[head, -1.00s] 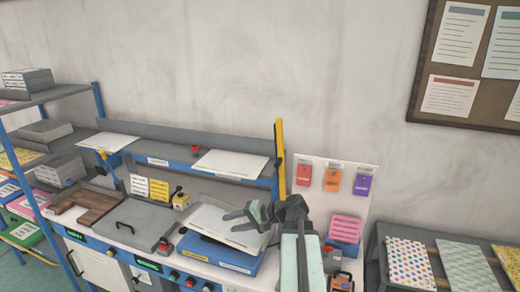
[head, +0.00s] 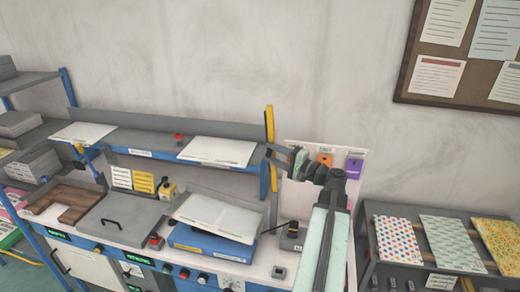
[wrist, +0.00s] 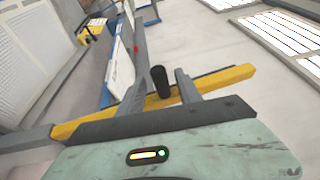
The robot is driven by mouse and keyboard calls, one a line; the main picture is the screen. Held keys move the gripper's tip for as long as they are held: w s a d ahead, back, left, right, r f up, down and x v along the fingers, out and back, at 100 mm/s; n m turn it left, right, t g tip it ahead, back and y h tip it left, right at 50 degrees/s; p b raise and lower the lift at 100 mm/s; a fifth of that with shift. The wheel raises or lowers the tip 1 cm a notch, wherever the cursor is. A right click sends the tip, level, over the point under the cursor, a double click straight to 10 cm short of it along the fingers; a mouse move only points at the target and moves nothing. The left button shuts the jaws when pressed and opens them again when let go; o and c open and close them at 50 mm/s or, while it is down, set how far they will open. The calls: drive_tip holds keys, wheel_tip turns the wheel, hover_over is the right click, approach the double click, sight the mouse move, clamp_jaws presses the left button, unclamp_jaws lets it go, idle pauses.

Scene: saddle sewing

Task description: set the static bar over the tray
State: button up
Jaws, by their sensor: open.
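The static bar is a yellow bar (head: 270,135) standing upright at the right end of the raised shelf. In the wrist view the yellow bar (wrist: 227,77) runs across the picture beyond my fingers, with a black cylindrical knob (wrist: 160,85) showing between them. My gripper (head: 284,157) is open and empty, just right of the bar in the head view; its fingers also show in the wrist view (wrist: 159,76). I cannot tell whether they touch the bar. The blue tray (head: 208,248) sits on the bench left of my arm, with white sheets (head: 217,214) on it.
The raised shelf (head: 128,141) behind the tray carries white sheets and a red knob. A grey lidded box (head: 123,219) stands left of the tray. A white panel with coloured tags (head: 355,165) stands behind my arm. A rack of patterned sheets (head: 455,243) is at right.

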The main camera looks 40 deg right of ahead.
drive_tip(key=w, duration=0.2)
drive_tip(key=w+a, duration=0.1)
drive_tip(key=w, duration=0.1)
drive_tip(key=shift+w+r, duration=0.1)
drive_tip(key=shift+r, duration=0.1)
drive_tip(key=shift+c, duration=0.2)
clamp_jaws()
idle(1.0)
